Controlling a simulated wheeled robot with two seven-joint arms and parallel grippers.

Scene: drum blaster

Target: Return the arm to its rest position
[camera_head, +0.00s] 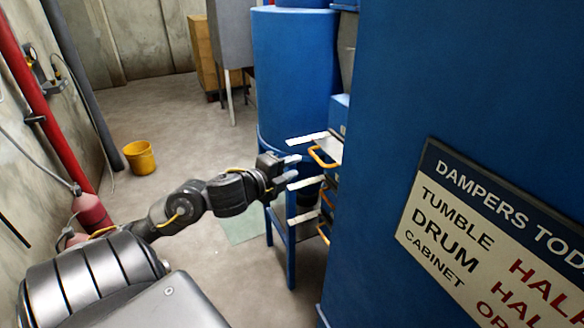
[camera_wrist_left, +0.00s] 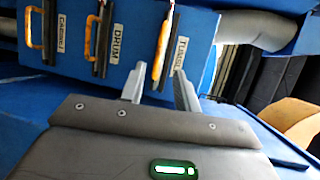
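My left gripper (camera_head: 293,167) reaches out from the left in the head view. Its two fingers are apart with nothing between them. In the wrist view the open fingers (camera_wrist_left: 160,88) point at a blue box with labelled orange handles: cabinet (camera_wrist_left: 37,25), drum (camera_wrist_left: 103,40) and tumble (camera_wrist_left: 166,40). The tumble handle shows above the gap between the fingers. In the head view the fingertips stand a little left of the upper orange handle (camera_head: 322,157), apart from it. Pale plates stick out left near the handles, at top (camera_head: 306,138) and below (camera_head: 305,183). My right gripper is not in view.
A large blue cabinet with a "Dampers today" sign (camera_head: 490,240) fills the right. A blue drum (camera_head: 295,75) and a blue stand (camera_head: 291,250) are close to the gripper. A yellow bucket (camera_head: 139,157) and red pipe (camera_head: 40,110) are left. Floor between is clear.

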